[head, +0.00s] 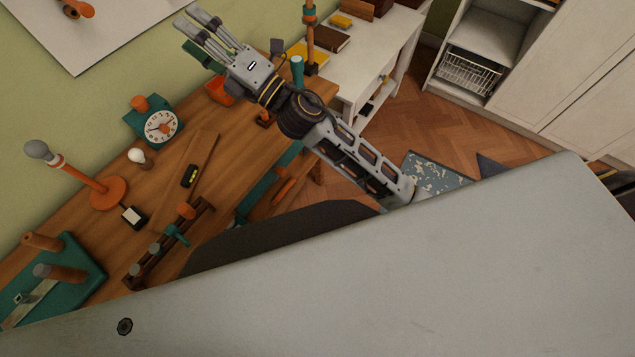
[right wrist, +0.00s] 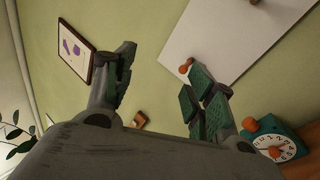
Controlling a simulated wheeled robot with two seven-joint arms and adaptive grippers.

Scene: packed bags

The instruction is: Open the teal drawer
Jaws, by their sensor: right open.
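A teal panel (head: 265,187), which looks like the drawer front, runs along the front edge of the wooden desk. An orange bar like a handle (head: 284,190) shows beside it. My right arm and a dark shape partly cover this area, so I cannot tell how far the drawer stands open. My right gripper (head: 195,32) is raised over the far end of the desk, near the wall and well away from the panel. In the right wrist view its fingers (right wrist: 160,75) are spread with nothing between them. My left gripper is not in view.
A teal clock (head: 142,127), an orange-based lamp (head: 108,192), a light bulb (head: 140,157) and a peg rack (head: 168,245) stand on the desk (head: 205,125). A large grey surface fills the lower foreground.

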